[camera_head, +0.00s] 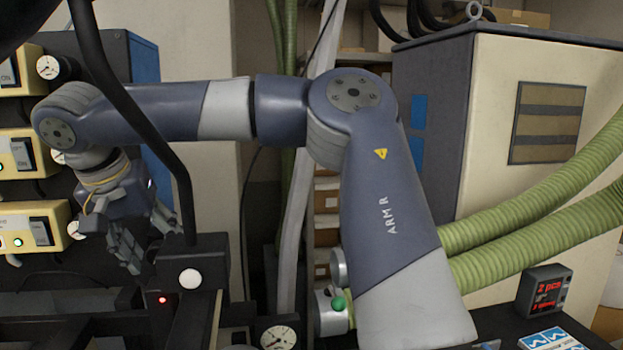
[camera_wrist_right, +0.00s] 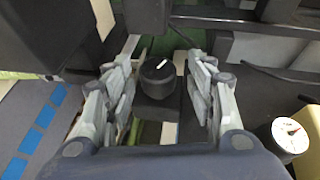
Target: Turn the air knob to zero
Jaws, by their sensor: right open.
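The black round knob (camera_wrist_right: 158,77) with a white pointer mark shows in the right wrist view, near the middle. It lies between the two fingers of my right gripper (camera_wrist_right: 163,60), which are spread apart on its left and right sides. I see gaps at both sides, so the fingers do not appear to grip it. In the head view my right gripper (camera_head: 148,242) is at the left, pointing down with its fingers open. I cannot make out the knob there. My left gripper is not in view.
A round dial gauge (camera_wrist_right: 290,136) is right of the gripper; a gauge (camera_head: 278,337) also shows at the bottom of the head view. A black bent bar (camera_head: 150,130) passes in front of my arm. Switch panels (camera_head: 22,155) stand at left. A black box (camera_head: 192,262) is close to the fingers.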

